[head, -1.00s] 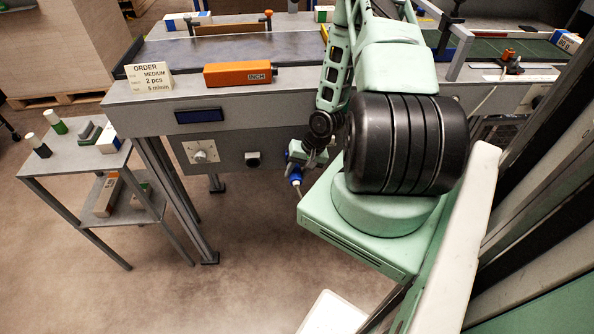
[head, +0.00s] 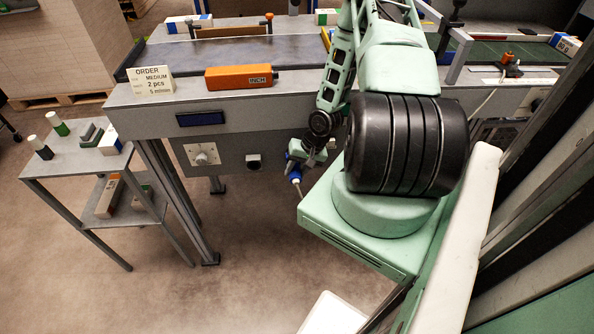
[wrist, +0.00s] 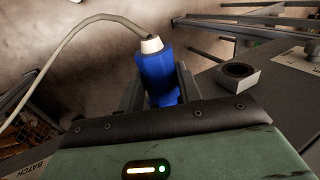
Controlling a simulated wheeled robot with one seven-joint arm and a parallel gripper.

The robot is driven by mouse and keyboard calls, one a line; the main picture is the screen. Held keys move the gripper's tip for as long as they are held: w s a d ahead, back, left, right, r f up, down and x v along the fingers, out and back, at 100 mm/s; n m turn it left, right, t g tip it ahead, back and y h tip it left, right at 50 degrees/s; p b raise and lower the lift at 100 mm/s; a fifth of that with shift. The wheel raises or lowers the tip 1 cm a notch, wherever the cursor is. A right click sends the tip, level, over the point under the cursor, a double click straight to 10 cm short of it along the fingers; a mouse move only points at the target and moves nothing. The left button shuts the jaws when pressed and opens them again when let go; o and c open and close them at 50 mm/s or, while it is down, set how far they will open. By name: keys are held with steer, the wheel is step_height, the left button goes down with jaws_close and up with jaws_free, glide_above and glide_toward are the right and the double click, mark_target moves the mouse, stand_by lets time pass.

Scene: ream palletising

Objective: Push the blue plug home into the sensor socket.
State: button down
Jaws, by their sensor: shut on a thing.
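The blue plug (wrist: 158,76) is held between the two fingers of my gripper (wrist: 160,88), with its white collar and pale cable pointing away at the top of the wrist view. In the head view the blue plug (head: 295,172) shows small beside my gripper (head: 297,160), in front of the grey table's front panel.
A dial plate (head: 203,154) sits on the panel left of the socket. A small side shelf (head: 75,165) stands at the left. The floor below the panel is clear.

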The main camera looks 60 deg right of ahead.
steer(key=shift+w+d+p, duration=0.35)
steer(key=shift+w+d, duration=0.25)
steer(key=shift+d, duration=0.1)
steer(key=c, duration=0.9)
jaws_free()
steer(key=v, duration=1.7)
steer(key=shift+r+b, duration=0.25)
steer(key=shift+b, duration=0.15)
